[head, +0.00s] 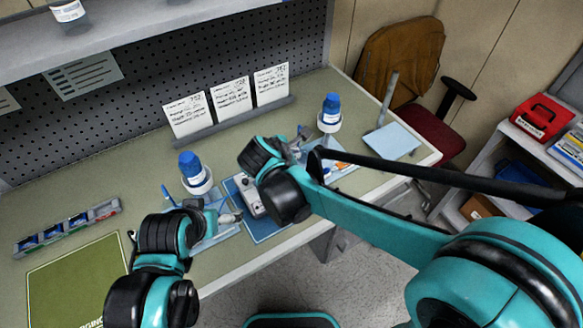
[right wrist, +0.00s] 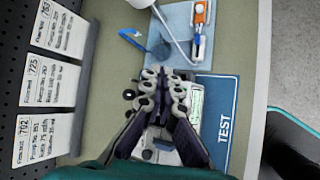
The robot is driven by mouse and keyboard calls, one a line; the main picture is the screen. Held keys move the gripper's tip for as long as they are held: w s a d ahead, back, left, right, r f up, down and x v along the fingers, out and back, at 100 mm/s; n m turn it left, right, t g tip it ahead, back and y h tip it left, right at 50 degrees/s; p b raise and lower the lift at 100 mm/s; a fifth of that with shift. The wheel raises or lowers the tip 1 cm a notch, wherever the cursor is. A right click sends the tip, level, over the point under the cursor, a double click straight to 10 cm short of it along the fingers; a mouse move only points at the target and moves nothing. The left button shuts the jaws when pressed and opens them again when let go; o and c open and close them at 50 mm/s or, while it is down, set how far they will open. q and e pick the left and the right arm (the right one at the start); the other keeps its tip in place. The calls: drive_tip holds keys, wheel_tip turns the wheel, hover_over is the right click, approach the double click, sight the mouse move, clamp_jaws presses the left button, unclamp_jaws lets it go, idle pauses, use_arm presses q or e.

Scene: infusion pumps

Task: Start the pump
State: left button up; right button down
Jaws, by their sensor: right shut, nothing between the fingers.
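The pump (head: 253,197) is a pale box on a blue mat (head: 270,226), partly hidden behind my right gripper's arm in the head view. In the right wrist view the pump's greenish screen (right wrist: 196,103) shows beside the fingers, and the mat (right wrist: 224,122) reads TEST. My right gripper (right wrist: 165,80) is shut and empty above the pump, covering much of its face; I cannot tell whether it touches.
Blue-capped bottles stand left (head: 192,172) and right (head: 330,112) of the pump. An orange and white device (right wrist: 201,22) lies on a pale blue tray (right wrist: 178,20). Three written cards (head: 231,101) stand behind. A green mat (head: 75,285) lies at left.

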drive_tip(key=shift+w+a+r+n, duration=0.15)
drive_tip(key=shift+w+a+n, duration=0.05)
drive_tip(key=shift+a+n, duration=0.25)
drive_tip(key=shift+f, duration=0.2)
wheel_tip(320, 180, down, 8)
drive_tip(key=b, duration=0.7)
drive_tip(key=shift+f, duration=0.25)
idle(0.9)
drive_tip(key=shift+f+b, duration=0.3)
drive_tip(key=shift+f, duration=0.1)
drive_tip(key=shift+f+b, duration=0.35)
drive_tip(key=shift+f, duration=0.1)
idle(0.4)
drive_tip(key=shift+r, duration=0.2)
drive_tip(key=shift+r+p, duration=0.75)
